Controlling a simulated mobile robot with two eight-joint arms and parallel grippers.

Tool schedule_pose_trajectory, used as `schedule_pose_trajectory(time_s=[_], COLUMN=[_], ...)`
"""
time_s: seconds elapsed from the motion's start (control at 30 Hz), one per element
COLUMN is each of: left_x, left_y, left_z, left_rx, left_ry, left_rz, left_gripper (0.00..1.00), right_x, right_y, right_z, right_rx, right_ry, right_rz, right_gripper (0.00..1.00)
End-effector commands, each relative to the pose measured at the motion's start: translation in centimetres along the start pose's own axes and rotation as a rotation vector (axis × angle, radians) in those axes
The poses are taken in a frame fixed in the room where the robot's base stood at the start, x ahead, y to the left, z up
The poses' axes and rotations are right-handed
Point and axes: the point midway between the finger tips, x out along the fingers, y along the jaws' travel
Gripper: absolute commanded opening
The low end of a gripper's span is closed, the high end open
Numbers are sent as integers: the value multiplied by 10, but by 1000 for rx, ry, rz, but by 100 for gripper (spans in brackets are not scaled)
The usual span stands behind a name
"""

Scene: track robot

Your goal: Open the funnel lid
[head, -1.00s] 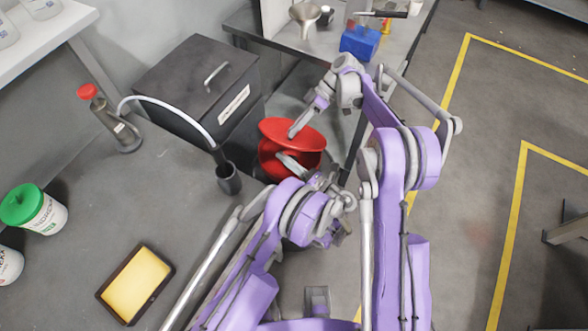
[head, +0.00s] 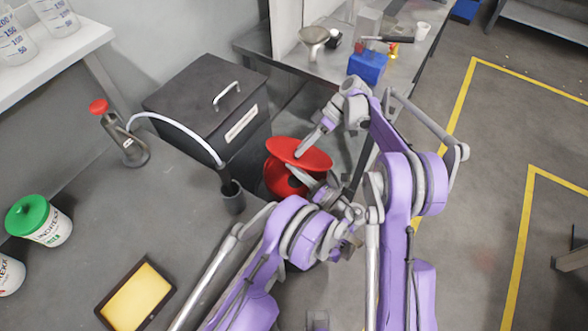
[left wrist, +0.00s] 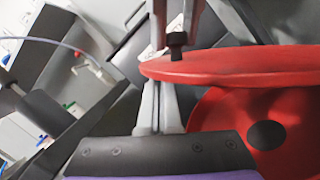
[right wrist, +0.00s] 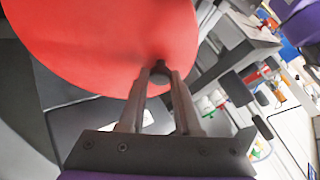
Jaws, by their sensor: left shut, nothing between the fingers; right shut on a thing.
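The red funnel lid (head: 314,158) is tilted up above the red funnel (head: 279,181), leaving a gap. In the left wrist view the lid (left wrist: 240,66) is above the funnel (left wrist: 222,120), whose inside and dark hole (left wrist: 268,135) show. My right gripper (head: 301,154) is shut on the lid's dark knob (left wrist: 177,41). In the right wrist view the fingers (right wrist: 160,80) hold the knob at the edge of the lid (right wrist: 100,40). My left gripper (head: 290,170) is shut and empty, its fingers (left wrist: 160,95) just under the lid's edge; contact is unclear.
A black box (head: 190,100) with a handle stands behind and left of the funnel. A blue block (head: 367,66) sits on the back bench.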

Motion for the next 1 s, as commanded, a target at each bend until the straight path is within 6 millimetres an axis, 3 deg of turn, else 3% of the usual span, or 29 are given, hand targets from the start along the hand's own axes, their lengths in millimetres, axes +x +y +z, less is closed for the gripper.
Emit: schedule_pose_trajectory(time_s=[0.03,0.17,0.57,1.0], left_x=[1,0,0,0], left_y=[0,0,0,0], left_z=[5,4,3,2], left_rx=[1,0,0,0], left_ry=[-13,-12,-8,-7], left_rz=[1,1,1,1], left_gripper=[0,0,0,0], right_x=[4,3,-5,-91], right_y=[-1,-1,0,0], right_z=[1,1,1,0], right_rx=[-2,-2,0,0], right_ry=[-8,-7,-5,-5], right_rz=[-6,-6,-3,-3], right_gripper=[37,61,61,61])
